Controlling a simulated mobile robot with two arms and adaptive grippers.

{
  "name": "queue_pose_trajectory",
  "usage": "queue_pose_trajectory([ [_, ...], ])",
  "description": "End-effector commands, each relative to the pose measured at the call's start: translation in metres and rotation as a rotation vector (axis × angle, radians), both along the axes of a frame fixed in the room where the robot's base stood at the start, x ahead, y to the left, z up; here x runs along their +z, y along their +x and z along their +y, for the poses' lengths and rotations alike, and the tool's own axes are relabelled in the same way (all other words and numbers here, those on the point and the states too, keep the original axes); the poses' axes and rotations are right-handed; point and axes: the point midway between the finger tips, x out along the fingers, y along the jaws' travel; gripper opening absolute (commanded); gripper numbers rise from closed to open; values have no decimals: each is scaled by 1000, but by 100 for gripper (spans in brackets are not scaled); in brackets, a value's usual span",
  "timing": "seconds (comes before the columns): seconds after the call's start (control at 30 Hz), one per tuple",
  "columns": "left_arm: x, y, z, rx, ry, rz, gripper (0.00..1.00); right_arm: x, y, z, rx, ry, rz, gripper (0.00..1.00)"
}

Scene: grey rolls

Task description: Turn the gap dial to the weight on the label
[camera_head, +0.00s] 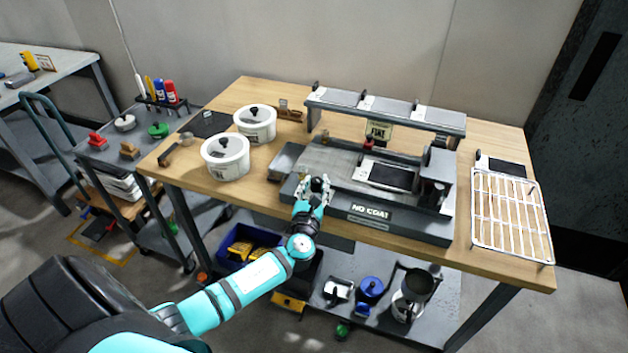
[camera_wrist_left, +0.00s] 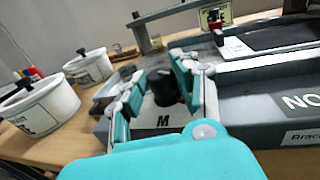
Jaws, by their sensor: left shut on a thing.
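The gap dial is a dark knob (camera_wrist_left: 165,86) at the front left of the grey machine (camera_head: 345,198), above a pale plate marked "M" (camera_wrist_left: 163,121). My left gripper (camera_head: 314,186) reaches in from the front and is shut on the knob; the left wrist view shows its fingers (camera_wrist_left: 160,82) on either side. The fingers hide the dial in the head view, and its pointer setting cannot be read. A label with dark letters (camera_head: 378,131) hangs under the machine's rear shelf; its text is too small to read surely. My right gripper is not in view.
Two white lidded pots (camera_head: 226,158) (camera_head: 256,123) stand left of the machine on the wooden table (camera_head: 470,137). A wire rack (camera_head: 510,215) lies at the right end. The machine's front carries a "NO COAT" sign (camera_head: 370,212). A grey cart (camera_head: 125,150) stands to the left.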

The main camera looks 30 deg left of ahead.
Motion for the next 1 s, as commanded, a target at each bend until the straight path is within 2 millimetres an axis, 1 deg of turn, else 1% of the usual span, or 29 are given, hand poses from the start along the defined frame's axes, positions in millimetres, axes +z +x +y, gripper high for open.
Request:
queue_pose_trajectory([
  [0.23,0,1,-2,67,0,-1,0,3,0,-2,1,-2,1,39],
  [0.67,0,1,-2,78,1,0,0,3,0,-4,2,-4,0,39],
  [0.7,0,1,-2,78,1,0,33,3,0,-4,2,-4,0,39],
  [0.83,0,1,-2,78,1,0,50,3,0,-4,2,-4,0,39],
  [0.87,0,1,-1,78,1,0,53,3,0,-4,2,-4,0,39],
  [1.0,0,1,-1,78,1,-1,53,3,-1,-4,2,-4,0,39],
])
